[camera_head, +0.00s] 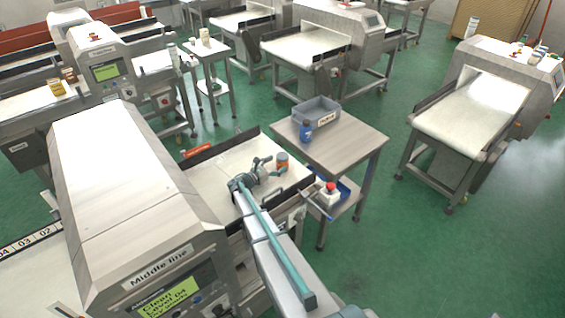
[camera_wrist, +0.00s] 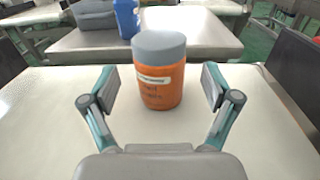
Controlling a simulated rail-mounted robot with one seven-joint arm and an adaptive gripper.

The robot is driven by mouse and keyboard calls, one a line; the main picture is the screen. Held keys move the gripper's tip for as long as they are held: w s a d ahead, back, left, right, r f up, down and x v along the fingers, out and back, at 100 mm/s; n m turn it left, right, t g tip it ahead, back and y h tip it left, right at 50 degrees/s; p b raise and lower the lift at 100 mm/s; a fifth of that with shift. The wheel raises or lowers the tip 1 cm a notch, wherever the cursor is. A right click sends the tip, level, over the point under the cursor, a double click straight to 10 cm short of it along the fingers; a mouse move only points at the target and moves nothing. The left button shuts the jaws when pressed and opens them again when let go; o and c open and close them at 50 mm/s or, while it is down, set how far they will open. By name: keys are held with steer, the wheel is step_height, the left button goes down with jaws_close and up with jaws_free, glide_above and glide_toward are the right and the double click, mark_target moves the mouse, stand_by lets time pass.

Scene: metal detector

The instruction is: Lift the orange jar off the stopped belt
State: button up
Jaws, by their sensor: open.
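The orange jar (camera_wrist: 160,82) with a grey lid stands upright on the white belt (camera_wrist: 62,125) in the wrist view. It also shows in the head view (camera_head: 282,164), just beyond my gripper (camera_head: 262,166). In the wrist view my gripper (camera_wrist: 158,90) is open, with a finger on each side of the jar and a visible gap to it on both sides. The jar appears at or slightly beyond the fingertips; the exact depth is hard to tell. The belt (camera_head: 205,172) comes out of the middle line's metal detector (camera_head: 130,200).
Beyond the belt end is a steel table (camera_head: 345,140) with a grey bin (camera_head: 317,112) and a blue bottle (camera_head: 305,131). Dark side rails (camera_head: 222,145) border the belt. An orange object (camera_head: 197,150) lies at the far rail.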

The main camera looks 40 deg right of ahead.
steer(key=d, duration=0.2)
steer(key=shift+w+d+p, duration=0.15)
steer(key=shift+d+p, duration=0.15)
steer(key=shift+d, duration=0.1)
steer(key=c, duration=1.4)
steer(key=shift+c, duration=0.2)
steer(key=shift+r, duration=0.15)
